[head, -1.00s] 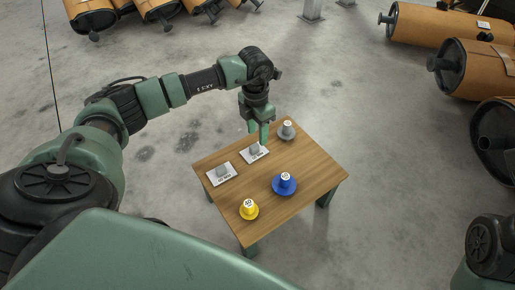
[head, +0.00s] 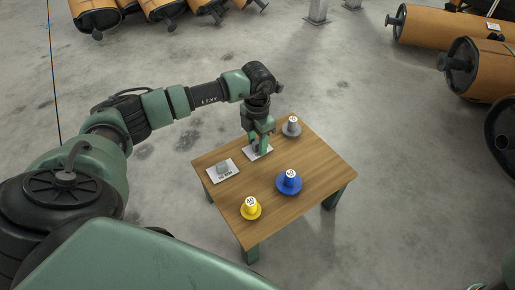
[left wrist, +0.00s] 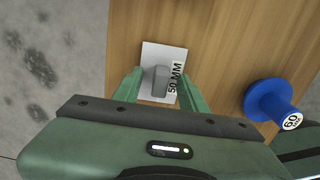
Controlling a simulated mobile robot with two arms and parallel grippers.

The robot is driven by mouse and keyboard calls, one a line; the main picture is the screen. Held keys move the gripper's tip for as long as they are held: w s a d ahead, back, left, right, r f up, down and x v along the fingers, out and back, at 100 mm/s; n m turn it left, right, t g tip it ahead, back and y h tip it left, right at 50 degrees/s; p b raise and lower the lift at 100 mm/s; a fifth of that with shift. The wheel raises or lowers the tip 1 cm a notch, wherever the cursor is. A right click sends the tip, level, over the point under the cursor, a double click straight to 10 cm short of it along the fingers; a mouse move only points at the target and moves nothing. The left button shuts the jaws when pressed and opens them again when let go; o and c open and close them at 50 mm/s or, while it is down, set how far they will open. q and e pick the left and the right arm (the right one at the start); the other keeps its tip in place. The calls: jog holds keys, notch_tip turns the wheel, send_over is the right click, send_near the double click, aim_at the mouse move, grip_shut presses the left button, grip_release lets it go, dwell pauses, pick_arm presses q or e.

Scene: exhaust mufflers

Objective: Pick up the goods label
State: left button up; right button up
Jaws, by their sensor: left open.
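A white goods label (head: 249,154) with a grey block on it lies flat on the wooden table. In the left wrist view the label (left wrist: 150,54) reads "50 MM" and its grey block (left wrist: 160,82) stands between my fingers. My left gripper (head: 259,147) is open and low over this label, pointing down. In the left wrist view its green fingers (left wrist: 161,92) are on either side of the block, with gaps visible. A second white label (head: 223,172) with a grey block lies to the left; its print is too small to read surely. My right gripper is out of view.
On the wooden table (head: 300,205) stand a grey flanged piece (head: 291,128), a blue one (head: 289,182) and a yellow one (head: 250,209). The blue piece (left wrist: 270,99) also shows in the left wrist view, marked "60". Orange mufflers (head: 440,28) lie on the floor around.

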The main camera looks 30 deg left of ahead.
pick_arm(q)
jog(key=shift+c, duration=0.3)
grip_shut()
jog(key=shift+r, duration=0.1)
